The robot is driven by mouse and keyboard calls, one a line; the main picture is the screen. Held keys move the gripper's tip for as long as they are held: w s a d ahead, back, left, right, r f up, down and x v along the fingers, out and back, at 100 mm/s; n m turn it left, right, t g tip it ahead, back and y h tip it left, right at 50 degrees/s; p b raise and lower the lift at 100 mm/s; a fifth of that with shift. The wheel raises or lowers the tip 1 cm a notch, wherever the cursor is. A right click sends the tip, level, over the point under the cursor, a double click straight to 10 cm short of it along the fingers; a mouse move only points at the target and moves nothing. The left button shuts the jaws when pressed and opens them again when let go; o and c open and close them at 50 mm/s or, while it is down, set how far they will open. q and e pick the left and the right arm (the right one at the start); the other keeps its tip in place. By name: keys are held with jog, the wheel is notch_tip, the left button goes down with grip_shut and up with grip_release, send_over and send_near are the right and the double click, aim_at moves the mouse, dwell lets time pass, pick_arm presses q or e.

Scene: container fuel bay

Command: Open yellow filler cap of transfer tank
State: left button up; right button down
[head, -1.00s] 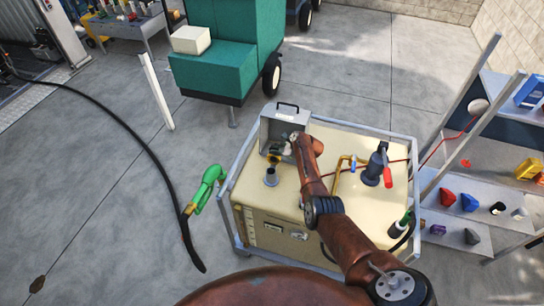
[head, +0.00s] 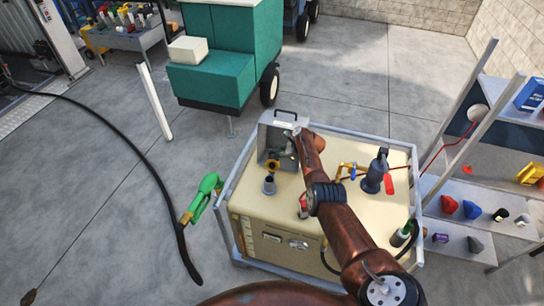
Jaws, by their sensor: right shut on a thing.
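The beige transfer tank (head: 240,208) stands in a grey frame. The yellow filler cap (head: 272,166) shows small just behind the neck, in front of an upright grey housing (head: 268,140) with a black handle. My right gripper (head: 285,156) is at the housing, shut on the yellow cap; its fingers are small and partly hidden by my wrist. My right arm covers the middle of the tank top. My left gripper is out of view.
Shelves (head: 462,192) with coloured parts stand at right.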

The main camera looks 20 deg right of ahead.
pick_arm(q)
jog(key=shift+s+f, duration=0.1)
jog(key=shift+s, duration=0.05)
pick_arm(e)
jog(key=shift+w+a, duration=0.1)
jog(key=shift+a, duration=0.05)
jog(key=c, duration=2.1)
grip_release()
jog(key=shift+w+f, duration=0.1)
jog(key=shift+f, duration=0.1)
jog(key=shift+v, duration=1.2)
jog(key=v, duration=0.9)
jog(key=shift+r, duration=0.25)
